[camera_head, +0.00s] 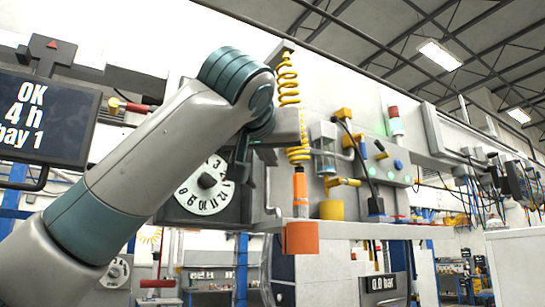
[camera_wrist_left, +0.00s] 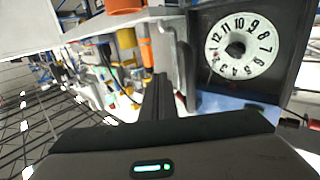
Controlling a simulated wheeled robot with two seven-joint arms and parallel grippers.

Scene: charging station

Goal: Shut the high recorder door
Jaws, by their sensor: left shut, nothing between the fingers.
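The high recorder (camera_head: 163,213) is a dark box on the wall with a white numbered dial (camera_head: 204,186). It also shows at the upper right in the left wrist view (camera_wrist_left: 286,85), its dial face uncovered. A thin grey upright panel stands out beside the recorder's edge in the left wrist view (camera_wrist_left: 191,75); it looks like the door, open and seen nearly edge-on. My arm hides part of the recorder in the head view. My left gripper (camera_head: 239,178) is shut and empty in front of the recorder's right side. Its dark fingers (camera_wrist_left: 157,98) point toward the panel's side, contact unclear. My right gripper is out of view.
A second dial (camera_head: 117,272) sits lower left. A screen (camera_head: 43,118) hangs at left. A gauge box reads 0.0 bar (camera_head: 383,283).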

